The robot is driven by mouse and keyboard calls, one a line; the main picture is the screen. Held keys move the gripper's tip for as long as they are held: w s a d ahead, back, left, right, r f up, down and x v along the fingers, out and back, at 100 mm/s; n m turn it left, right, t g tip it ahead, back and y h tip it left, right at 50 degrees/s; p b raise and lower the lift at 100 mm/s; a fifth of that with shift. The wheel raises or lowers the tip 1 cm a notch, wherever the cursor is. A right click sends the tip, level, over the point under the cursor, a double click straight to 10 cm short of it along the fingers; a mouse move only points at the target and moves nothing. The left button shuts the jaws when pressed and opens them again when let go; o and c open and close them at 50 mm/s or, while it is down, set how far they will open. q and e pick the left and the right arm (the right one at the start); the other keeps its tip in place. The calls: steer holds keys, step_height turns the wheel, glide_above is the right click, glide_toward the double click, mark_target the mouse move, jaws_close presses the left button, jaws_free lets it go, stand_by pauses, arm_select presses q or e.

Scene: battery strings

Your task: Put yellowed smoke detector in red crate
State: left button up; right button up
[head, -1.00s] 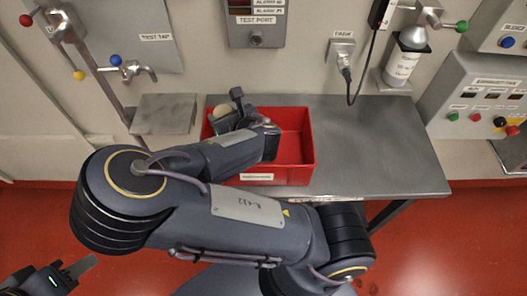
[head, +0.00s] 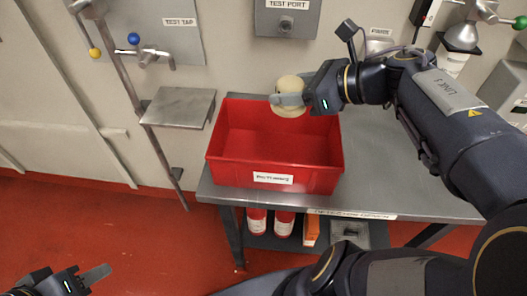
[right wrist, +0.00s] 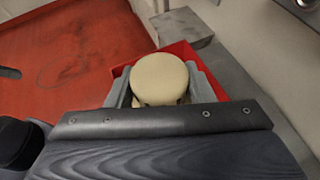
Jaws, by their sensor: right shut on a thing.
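The yellowed smoke detector (head: 290,92) is a round cream disc. My right gripper (head: 286,101) is shut on it and holds it up at the back right of the red crate. The right wrist view shows the detector (right wrist: 160,80) between the two grey fingers, with parts of the crate (right wrist: 199,58) behind it. The red crate (head: 275,178) stands on the left part of the metal table, its visible floor bare. My left gripper (head: 88,279) is low at the left, far from the crate; its finger opening is unclear.
The metal table (head: 385,180) has free room right of the crate. A small metal shelf (head: 180,106) sits on the wall at left. A tap with a blue knob (head: 134,39) is above it. Red cylinders (head: 257,220) stand under the table.

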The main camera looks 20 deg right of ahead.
step_height(320, 180, down, 8)
steer(key=d+n+g+y+b, duration=0.1)
steer(key=n+y, duration=0.1)
glide_above(245, 147)
steer(key=f, duration=0.9)
steer(key=shift+s+f+b, duration=0.2)
steer(key=shift+f+b, duration=0.15)
steer(key=shift+f, duration=0.05)
steer(key=shift+w+a+f, duration=0.1)
steer(key=shift+w+f, duration=0.1)
steer(key=shift+f, duration=1.65)
steer(key=shift+f+b, duration=0.25)
steer(key=shift+b, duration=0.25)
steer(key=o, duration=1)
steer(key=shift+r, duration=0.1)
steer(key=shift+o, duration=0.2)
